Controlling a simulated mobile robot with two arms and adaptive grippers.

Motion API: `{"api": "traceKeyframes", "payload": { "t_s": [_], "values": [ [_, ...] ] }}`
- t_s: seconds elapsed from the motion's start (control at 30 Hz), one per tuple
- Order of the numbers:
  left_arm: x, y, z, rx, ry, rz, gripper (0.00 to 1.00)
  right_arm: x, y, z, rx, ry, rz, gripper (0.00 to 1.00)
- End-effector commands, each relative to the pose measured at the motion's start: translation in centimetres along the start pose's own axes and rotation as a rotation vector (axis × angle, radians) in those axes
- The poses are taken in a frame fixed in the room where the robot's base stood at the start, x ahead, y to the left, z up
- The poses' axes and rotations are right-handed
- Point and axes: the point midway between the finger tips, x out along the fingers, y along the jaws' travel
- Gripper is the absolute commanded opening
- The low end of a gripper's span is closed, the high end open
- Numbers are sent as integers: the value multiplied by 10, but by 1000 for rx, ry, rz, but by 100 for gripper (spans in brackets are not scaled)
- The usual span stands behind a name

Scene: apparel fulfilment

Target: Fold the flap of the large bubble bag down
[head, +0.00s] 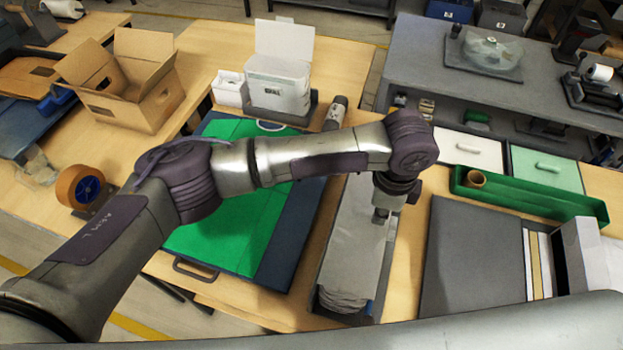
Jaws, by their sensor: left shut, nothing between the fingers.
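My left arm reaches across from the left, and its gripper (381,216) points down over a stack of grey bags (350,255) in a narrow tray. The left gripper is small in the picture, and it looks shut and empty. I cannot tell whether its tip touches the top bag. The grey bags lie flat with their near ends bunched. I cannot tell which bag is the large bubble bag, and no flap shows clearly. My right gripper is not in view.
A green mat (225,225) on a dark blue board lies left of the bags. A dark grey pad (473,255) lies to the right, below a long green tray (530,198). An open cardboard box (135,85), a tape roll (80,187) and a white container (279,82) stand further left.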

Motion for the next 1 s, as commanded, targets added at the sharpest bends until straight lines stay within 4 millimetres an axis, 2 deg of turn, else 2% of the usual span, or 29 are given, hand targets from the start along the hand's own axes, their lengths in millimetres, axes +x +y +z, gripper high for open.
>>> {"api": "traceKeyframes", "payload": {
  "t_s": [0.03, 0.1, 0.43, 0.83, 1.0],
  "values": [
    [-12, 0, 0, 1, 1, -1, 0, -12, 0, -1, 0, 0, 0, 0],
    [-24, 0, 0, 0, 1, -1, 0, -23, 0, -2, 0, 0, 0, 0],
    [-73, 0, 0, 1, 0, 1, 0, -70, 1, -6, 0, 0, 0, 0],
    [-73, 2, -2, -1, 8, 1, 0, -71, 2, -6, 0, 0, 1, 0],
    [-70, 18, -20, -36, 127, 12, 0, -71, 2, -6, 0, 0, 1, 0]
  ]
}}
